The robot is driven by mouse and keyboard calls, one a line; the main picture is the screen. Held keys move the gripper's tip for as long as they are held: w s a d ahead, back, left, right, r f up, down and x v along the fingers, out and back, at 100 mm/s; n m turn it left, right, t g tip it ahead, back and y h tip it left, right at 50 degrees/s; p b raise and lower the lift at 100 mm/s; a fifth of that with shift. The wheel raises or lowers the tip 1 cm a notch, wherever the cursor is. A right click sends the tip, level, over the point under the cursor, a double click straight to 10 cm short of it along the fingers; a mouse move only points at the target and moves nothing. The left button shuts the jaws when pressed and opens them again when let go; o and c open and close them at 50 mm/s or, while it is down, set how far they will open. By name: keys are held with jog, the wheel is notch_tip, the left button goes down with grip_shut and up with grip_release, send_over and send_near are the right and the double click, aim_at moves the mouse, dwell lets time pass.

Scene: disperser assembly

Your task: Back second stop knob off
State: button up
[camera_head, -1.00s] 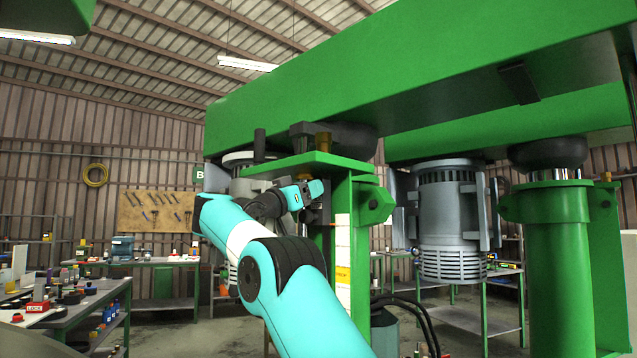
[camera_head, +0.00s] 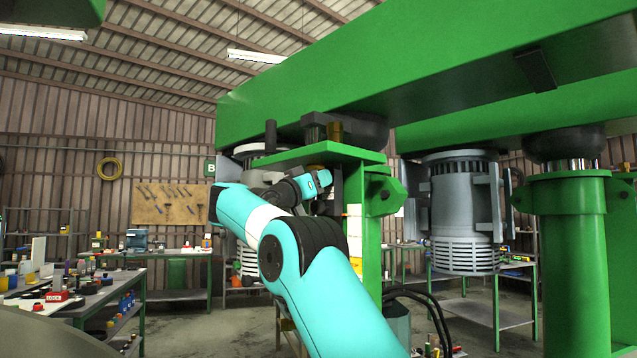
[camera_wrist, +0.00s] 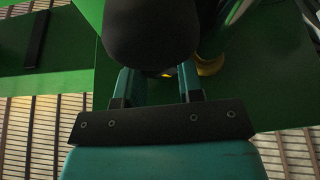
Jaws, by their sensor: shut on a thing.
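In the wrist view a dark rounded knob (camera_wrist: 152,35) fills the top middle. My gripper (camera_wrist: 157,75) has its two teal fingers on either side of the knob's lower part and is shut on it. The contact is partly hidden under the knob. A yellow, brass-like part (camera_wrist: 210,64) shows behind it, beside the right finger. In the head view my wrist is at the green bracket under the large beam.
The large green beam (camera_head: 440,70) spans overhead. A grey motor (camera_head: 462,215) hangs to the right. Benches with small items stand left.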

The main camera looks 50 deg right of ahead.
jog(key=n+t, duration=0.1)
jog(key=n, duration=0.2)
jog(key=n+t, duration=0.2)
jog(key=n, duration=0.1)
jog(key=shift+s+r+p, duration=0.15)
jog(key=shift+p, duration=0.25)
jog(key=shift+n+t+y+p, duration=0.8)
jog(key=shift+n+t+p, duration=0.3)
jog(key=shift+n, duration=1.5)
jog(key=o, duration=0.9)
jog(key=shift+a, duration=0.1)
